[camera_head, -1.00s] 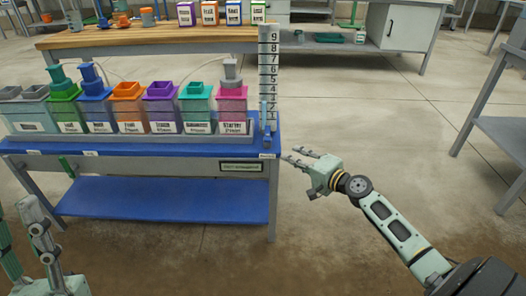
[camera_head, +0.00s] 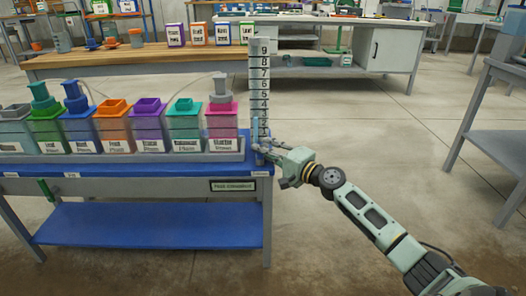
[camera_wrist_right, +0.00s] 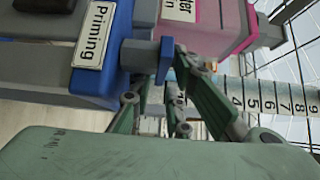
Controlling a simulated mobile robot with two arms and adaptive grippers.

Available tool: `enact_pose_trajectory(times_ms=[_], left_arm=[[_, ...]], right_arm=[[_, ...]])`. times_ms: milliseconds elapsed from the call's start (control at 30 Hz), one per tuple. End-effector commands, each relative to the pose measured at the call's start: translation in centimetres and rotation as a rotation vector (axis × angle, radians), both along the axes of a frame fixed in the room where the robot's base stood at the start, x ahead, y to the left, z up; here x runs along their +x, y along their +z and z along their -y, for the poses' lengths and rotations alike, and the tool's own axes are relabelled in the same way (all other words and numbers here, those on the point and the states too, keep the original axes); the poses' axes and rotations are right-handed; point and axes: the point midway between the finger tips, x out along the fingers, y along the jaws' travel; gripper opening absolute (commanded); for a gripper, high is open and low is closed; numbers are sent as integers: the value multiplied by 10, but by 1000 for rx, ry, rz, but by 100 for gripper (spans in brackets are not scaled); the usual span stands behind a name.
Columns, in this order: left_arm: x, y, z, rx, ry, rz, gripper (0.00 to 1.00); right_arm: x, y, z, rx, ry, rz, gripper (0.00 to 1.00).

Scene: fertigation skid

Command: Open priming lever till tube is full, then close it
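The numbered tube (camera_head: 260,90) stands upright at the right end of the blue bench; its numbers also show in the wrist view (camera_wrist_right: 265,98). In the wrist view, a label reading "Priming" (camera_wrist_right: 93,35) sits on a blue part. Next to it is the priming lever, a grey stem with a blue end (camera_wrist_right: 166,58). My right gripper (camera_head: 264,146) is at the bench's right corner by the tube's foot. Its fingers (camera_wrist_right: 172,85) are apart, with their tips close to the lever's blue end; I cannot tell whether they touch it. My left gripper is out of view.
Several coloured tanks stand in a row left of the tube, the nearest pink (camera_head: 222,120). The blue bench edge (camera_head: 130,187) and lower shelf (camera_head: 150,228) lie below. A wooden table (camera_head: 130,60) stands behind.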

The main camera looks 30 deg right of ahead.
Motion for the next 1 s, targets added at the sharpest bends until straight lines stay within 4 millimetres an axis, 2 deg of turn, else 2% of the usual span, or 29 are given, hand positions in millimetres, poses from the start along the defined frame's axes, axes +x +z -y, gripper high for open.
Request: enact_pose_trajectory(times_ms=[133,433,633,1000], left_arm=[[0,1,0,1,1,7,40],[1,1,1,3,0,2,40],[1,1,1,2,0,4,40],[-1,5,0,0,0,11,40]], right_arm=[[9,0,-2,0,0,0,16],[11,0,-3,0,0,-1,16],[11,0,-3,0,0,-1,1],[11,0,-3,1,-5,-1,0]])
